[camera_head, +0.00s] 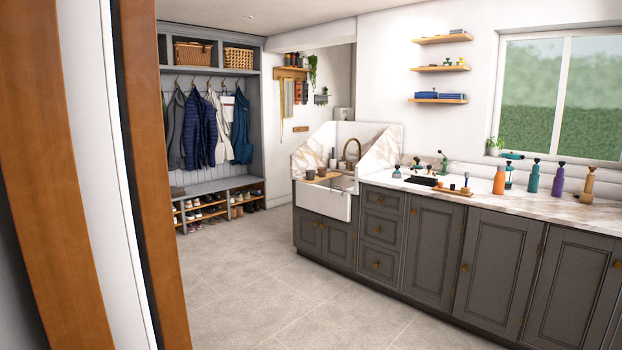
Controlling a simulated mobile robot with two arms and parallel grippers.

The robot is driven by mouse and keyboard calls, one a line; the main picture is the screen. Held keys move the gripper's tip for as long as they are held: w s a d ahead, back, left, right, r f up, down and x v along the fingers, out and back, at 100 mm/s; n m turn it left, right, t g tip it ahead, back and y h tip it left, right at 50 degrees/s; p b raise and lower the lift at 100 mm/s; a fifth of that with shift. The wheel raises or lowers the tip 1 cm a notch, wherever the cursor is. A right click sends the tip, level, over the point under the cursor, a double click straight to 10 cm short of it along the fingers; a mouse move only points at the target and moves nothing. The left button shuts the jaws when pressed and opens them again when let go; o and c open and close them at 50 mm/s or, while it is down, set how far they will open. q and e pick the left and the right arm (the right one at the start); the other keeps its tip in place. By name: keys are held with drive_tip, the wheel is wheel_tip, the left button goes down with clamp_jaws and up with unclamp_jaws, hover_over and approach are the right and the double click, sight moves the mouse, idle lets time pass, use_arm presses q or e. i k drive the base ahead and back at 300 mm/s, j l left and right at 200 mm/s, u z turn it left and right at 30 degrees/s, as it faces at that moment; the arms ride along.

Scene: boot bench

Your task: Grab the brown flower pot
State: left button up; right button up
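Two small brown pot-like items (321,171) stand close together on the wooden board at the left side of the white sink (325,202). They are too small to tell whether either is a flower pot. A plant in a pale pot (494,151) stands on the windowsill at the right. Neither of my grippers is in view.
A wood-edged doorway (152,180) fills the near left. Grey cabinets (432,248) with a pale worktop run along the right, bearing several bottles and tools. A coat and shoe bench (213,186) stands at the back left. The tiled floor (270,280) between is clear.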

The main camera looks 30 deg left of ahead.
sight(321, 171)
drive_tip(key=i+u, duration=0.2)
drive_tip(key=i, duration=0.35)
drive_tip(key=i+l+u, duration=0.15)
drive_tip(key=i, duration=0.35)
drive_tip(key=i+l+u, duration=0.2)
drive_tip(key=i, duration=0.35)
drive_tip(key=i+l+u, duration=0.15)
drive_tip(key=i, duration=0.35)
drive_tip(key=i+j+u, duration=0.2)
drive_tip(key=i, duration=0.5)
drive_tip(key=i+u, duration=0.2)
drive_tip(key=i, duration=0.5)
drive_tip(key=i+l+u, duration=0.2)
drive_tip(key=i, duration=0.5)
drive_tip(key=i+l+u, duration=0.15)
drive_tip(key=i, duration=0.55)
drive_tip(key=i+j+z, duration=0.1)
drive_tip(key=i, duration=0.3)
drive_tip(key=i+j+z, duration=0.1)
drive_tip(key=i, duration=0.3)
drive_tip(key=i+j+z, duration=0.1)
drive_tip(key=i, duration=0.3)
